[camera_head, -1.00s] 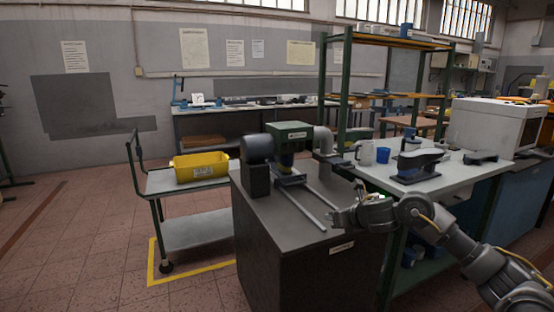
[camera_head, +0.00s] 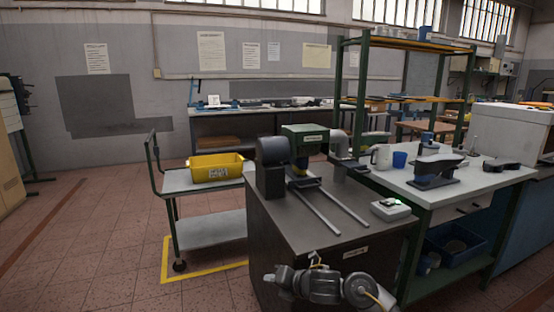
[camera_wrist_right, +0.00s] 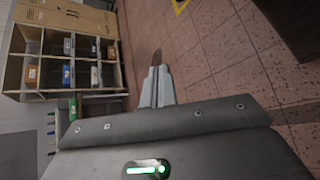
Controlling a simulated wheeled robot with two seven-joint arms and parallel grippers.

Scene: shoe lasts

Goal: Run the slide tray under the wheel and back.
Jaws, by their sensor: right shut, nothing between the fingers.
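The green-topped machine (camera_head: 305,140) stands on the dark cabinet, with a round dark grey part (camera_head: 273,151), perhaps the wheel or its guard, at its left. Two parallel metal rails (camera_head: 321,211) run from it toward the cabinet's front edge. A small grey plate (camera_head: 304,182) at their machine end may be the slide tray; its details are too small to tell. My right gripper (camera_head: 270,279) is low in front of the cabinet, apart from the rails and empty. Its fingers (camera_wrist_right: 157,86) are together in the wrist view. My left gripper is out of view.
A cart with a yellow bin (camera_head: 216,167) is at left. Pigeonhole shelving (camera_wrist_right: 75,62) shows in the wrist view.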

